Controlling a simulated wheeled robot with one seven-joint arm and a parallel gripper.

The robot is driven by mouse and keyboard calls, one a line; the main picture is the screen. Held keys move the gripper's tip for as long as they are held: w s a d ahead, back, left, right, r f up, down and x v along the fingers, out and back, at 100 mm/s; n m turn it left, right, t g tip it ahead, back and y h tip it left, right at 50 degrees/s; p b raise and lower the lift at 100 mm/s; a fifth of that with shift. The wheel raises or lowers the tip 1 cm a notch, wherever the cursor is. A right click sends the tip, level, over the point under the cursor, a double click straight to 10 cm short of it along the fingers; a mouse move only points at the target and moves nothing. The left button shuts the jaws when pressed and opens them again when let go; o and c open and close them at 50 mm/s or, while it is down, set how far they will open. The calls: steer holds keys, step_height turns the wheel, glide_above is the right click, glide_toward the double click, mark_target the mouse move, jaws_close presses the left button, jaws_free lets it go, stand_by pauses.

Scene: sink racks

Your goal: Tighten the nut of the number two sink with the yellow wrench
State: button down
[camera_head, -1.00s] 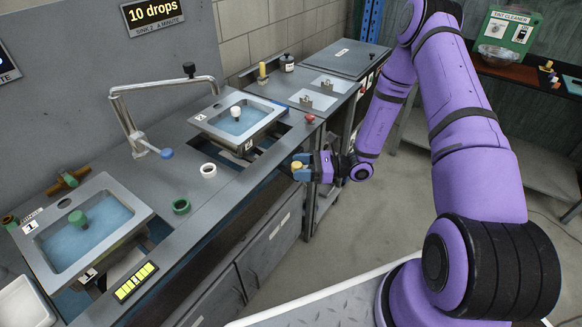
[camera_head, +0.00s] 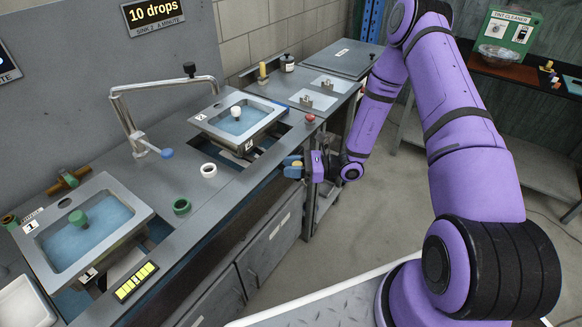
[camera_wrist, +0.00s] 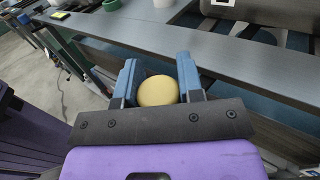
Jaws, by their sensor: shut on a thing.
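My gripper (camera_head: 292,166) is beside the front edge of the counter, in front of and below the number two sink (camera_head: 262,121). In the wrist view, its two blue fingers (camera_wrist: 157,66) are shut on a yellow thing with a round end (camera_wrist: 158,91). I take this to be the yellow wrench; the rest of its shape is hidden. The number two sink sits in the counter, with a label 2 and a white-topped plug in blue water. Its nut is not visible under the basin.
The counter front edge (camera_wrist: 225,58) runs close beyond my fingers. The number one sink (camera_head: 138,205) is at the left. A white ring (camera_head: 208,170) and a green ring (camera_head: 181,206) lie on the counter. Open floor lies right.

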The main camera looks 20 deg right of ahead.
steer(key=d+g, duration=0.1)
steer(key=w+d+n+g, duration=0.2)
steer(key=d, duration=0.1)
steer(key=shift+w+y, duration=0.15)
steer(key=shift+y, duration=0.25)
steer(key=c, duration=0.8)
jaws_free()
steer(key=shift+o, duration=0.2)
steer(key=s+d, duration=0.1)
steer(key=d, duration=0.9)
steer(key=shift+s+d, duration=0.35)
